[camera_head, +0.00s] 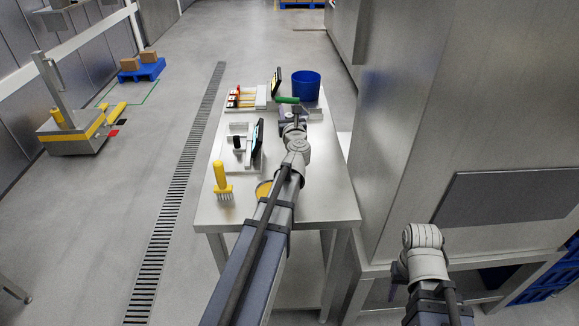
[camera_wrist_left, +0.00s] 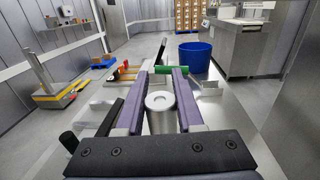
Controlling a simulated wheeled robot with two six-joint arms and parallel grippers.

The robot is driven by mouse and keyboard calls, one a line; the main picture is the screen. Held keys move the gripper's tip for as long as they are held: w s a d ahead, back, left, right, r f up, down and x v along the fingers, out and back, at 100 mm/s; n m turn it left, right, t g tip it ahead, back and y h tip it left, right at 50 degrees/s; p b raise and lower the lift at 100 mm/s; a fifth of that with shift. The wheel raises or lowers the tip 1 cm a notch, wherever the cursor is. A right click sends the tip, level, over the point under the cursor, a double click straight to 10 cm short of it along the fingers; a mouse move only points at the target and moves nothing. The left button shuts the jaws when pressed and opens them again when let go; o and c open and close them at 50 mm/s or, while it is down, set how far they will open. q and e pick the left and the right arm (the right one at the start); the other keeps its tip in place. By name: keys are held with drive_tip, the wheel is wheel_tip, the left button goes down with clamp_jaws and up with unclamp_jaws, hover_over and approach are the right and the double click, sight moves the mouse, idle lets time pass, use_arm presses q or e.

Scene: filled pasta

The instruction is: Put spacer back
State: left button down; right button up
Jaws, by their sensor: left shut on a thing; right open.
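In the left wrist view, the spacer, a plain grey metal cylinder with a round flat top (camera_wrist_left: 160,101), stands upright between the two purple fingers of my left gripper (camera_wrist_left: 160,88). The gripper is shut on it. In the head view my left gripper (camera_head: 293,112) is over the far right part of the steel table (camera_head: 325,180), and the arm mostly hides the spacer. A green cylinder (camera_head: 288,100) lies just beyond it; it also shows in the left wrist view (camera_wrist_left: 170,69). My right gripper (camera_head: 394,286) is open at the lower right, mostly hidden by its own arm.
A blue bucket (camera_head: 306,86) stands at the table's far right. Left of my arm are a rack with coloured handles (camera_head: 241,97), a grey holder (camera_head: 238,130), a dark upright panel (camera_head: 256,139) and a yellow brush (camera_head: 222,180). A large steel cabinet (camera_head: 430,130) rises on the right.

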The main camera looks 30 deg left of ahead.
use_arm(q)
drive_tip(key=shift+s+d+f+n+g+y+b, duration=0.2)
drive_tip(key=shift+s+f+n+g+y+b, duration=0.15)
drive_tip(key=shift+s+f+n+g+y, duration=0.3)
wheel_tip(320, 180, down, 10)
drive_tip(key=b, duration=1)
drive_tip(key=shift+w+f, duration=0.1)
drive_tip(key=shift+f, duration=0.1)
drive_tip(key=shift+r, duration=0.15)
drive_tip(key=c, duration=1)
unclamp_jaws()
drive_tip(key=shift+f, duration=0.2)
drive_tip(key=o, duration=0.5)
drive_tip(key=shift+c, duration=0.2)
drive_tip(key=shift+r, duration=0.1)
